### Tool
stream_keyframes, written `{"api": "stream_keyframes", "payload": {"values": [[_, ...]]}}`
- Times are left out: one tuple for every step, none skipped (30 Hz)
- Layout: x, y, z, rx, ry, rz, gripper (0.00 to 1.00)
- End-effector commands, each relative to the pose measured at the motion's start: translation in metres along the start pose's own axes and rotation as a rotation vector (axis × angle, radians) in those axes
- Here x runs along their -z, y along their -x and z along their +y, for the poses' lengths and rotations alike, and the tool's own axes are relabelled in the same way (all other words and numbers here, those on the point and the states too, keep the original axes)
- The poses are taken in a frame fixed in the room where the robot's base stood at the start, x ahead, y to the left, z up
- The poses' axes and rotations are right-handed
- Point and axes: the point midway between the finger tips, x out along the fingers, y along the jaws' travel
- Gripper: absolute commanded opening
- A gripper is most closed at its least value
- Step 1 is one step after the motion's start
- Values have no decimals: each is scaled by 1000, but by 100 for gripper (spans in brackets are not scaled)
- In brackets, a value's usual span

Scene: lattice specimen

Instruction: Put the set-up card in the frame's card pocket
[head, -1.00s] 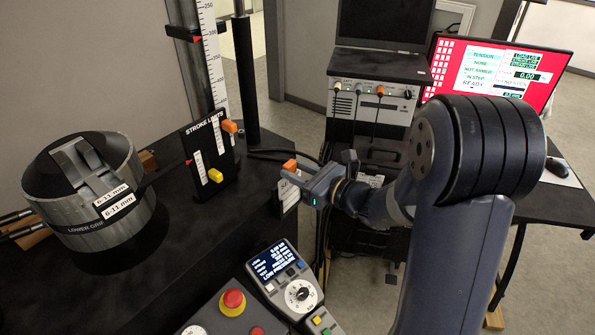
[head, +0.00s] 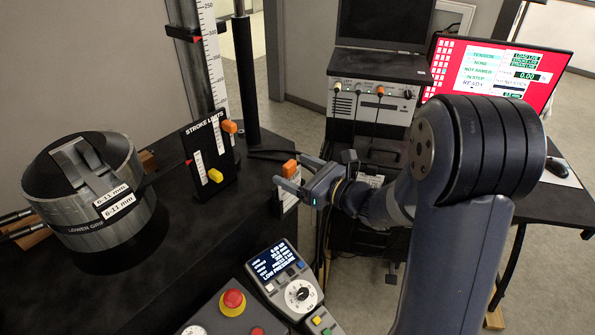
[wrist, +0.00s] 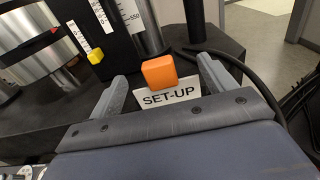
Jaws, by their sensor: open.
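The set-up card is a white plate lettered SET-UP with an orange block on its top edge. It stands upright at the right end of the black table in the head view (head: 288,200), and its lettering reads clearly in the wrist view (wrist: 170,97). My gripper (head: 289,170) is open, and its fingers stand on either side of the orange block. In the wrist view there is a gap between each finger and the block (wrist: 160,73). The card's lower part is hidden behind my gripper, and I cannot make out the card pocket around it.
A black stroke limits panel (head: 211,155) with yellow and orange sliders stands left of my gripper. A lower grip cylinder (head: 90,190) is farther left. A control box with a red button (head: 233,300) and a handset (head: 285,280) are in front. A red screen (head: 520,70) is at the right.

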Motion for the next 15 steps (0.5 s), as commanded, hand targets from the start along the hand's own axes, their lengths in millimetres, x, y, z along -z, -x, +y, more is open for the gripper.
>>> {"api": "stream_keyframes", "payload": {"values": [[0,0,0,0,0,0,79],[0,0,0,0,0,0,79],[0,1,0,0,0,0,79],[0,2,0,1,0,0,79],[0,3,0,2,0,0,79],[0,6,-1,3,0,0,79],[0,8,-1,3,0,0,79],[0,10,-1,3,0,0,79],[0,13,-1,2,1,-1,79],[0,15,-1,1,1,-1,79],[0,17,-1,2,0,-1,79],[0,20,-1,2,0,0,79],[0,22,-1,3,-1,0,79],[0,24,0,2,-1,0,79],[0,27,0,2,-1,0,79]]}}
